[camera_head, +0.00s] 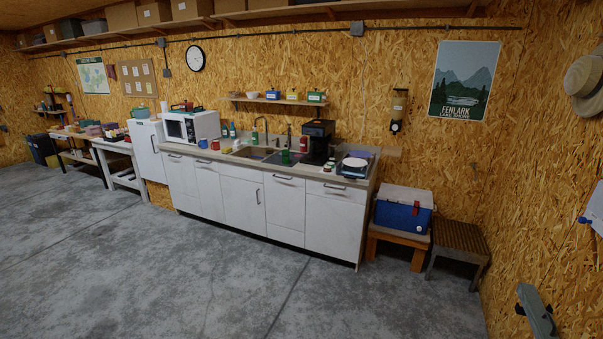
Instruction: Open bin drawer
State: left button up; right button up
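A white kitchen counter unit (243,203) stands against the back wall, and all its fronts look shut. The front right of centre (284,206) has a horizontal handle at its top edge. The rightmost front (333,222) also has a horizontal handle at its top. Neither of my grippers is in view.
Open concrete floor (170,265) lies before the counter. A blue cooler (403,213) on a wooden stand and a slatted bench (458,240) stand to its right. A microwave (190,126), sink and coffee maker (318,140) are on top. A grey-green board-like thing (535,310) is at lower right.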

aim_at(285, 192)
jog(key=i, duration=0.55)
jog(key=i+l+u, duration=0.1)
jog(key=i, duration=0.45)
jog(key=i+l, duration=0.15)
jog(key=i, duration=0.45)
jog(key=i+j+u, duration=0.1)
jog(key=i, duration=0.55)
jog(key=i+j, duration=0.2)
jog(key=i, duration=0.5)
jog(key=i+j+u, duration=0.15)
jog(key=i, duration=0.5)
jog(key=i+j, duration=0.5)
jog(key=i, duration=0.15)
